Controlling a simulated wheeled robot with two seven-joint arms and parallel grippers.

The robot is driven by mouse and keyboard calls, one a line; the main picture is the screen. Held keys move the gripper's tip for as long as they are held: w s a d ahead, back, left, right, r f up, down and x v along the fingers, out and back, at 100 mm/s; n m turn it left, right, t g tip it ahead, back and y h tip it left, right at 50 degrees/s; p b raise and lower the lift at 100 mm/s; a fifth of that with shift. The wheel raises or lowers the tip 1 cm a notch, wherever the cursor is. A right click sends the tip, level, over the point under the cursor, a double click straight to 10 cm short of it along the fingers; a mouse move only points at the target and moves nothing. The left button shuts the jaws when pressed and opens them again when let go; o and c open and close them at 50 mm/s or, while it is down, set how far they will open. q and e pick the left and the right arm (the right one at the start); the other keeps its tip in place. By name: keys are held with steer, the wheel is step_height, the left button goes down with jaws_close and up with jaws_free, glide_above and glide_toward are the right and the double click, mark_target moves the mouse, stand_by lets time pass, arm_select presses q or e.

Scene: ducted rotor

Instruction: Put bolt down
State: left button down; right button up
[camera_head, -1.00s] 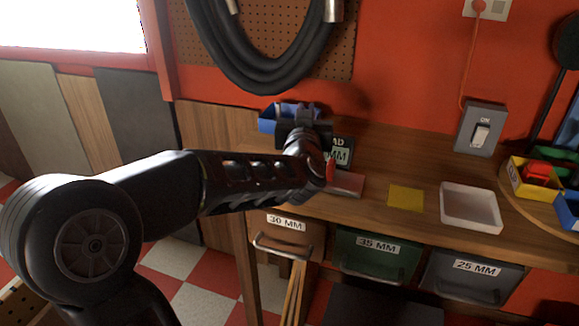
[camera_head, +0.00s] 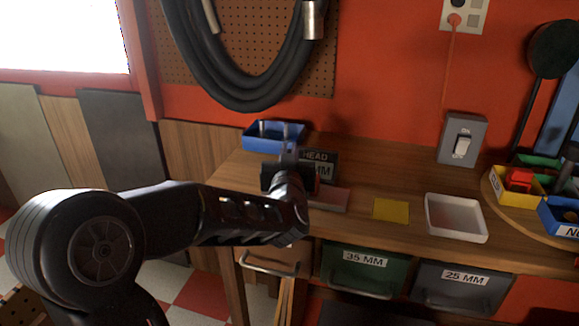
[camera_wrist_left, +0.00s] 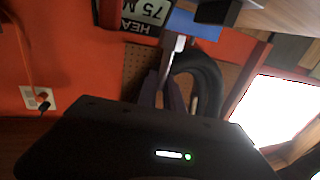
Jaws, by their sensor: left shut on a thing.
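My left gripper (camera_head: 287,150) is in front of the blue bin (camera_head: 262,141) and left of the dark HEAD sign (camera_head: 320,165) on the workbench. In the left wrist view its narrow fingers (camera_wrist_left: 168,88) are shut on a slim silvery bolt (camera_wrist_left: 174,58), which sticks out beyond the fingertips. The sign also shows there upside down (camera_wrist_left: 142,14), with part of the blue bin (camera_wrist_left: 192,24). I cannot make out the bolt in the head view. My right gripper is not in view.
On the bench (camera_head: 364,163) lie a pinkish plate (camera_head: 329,199), a yellow square (camera_head: 391,210) and an empty-looking white tray (camera_head: 456,218). Coloured bins (camera_head: 518,180) stand on a round board at right.

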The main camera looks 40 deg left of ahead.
arm_select(q)
steer(key=shift+f, duration=1.85)
steer(key=shift+f+b, duration=0.2)
steer(key=shift+b, duration=0.25)
steer(key=c, duration=1.5)
jaws_free()
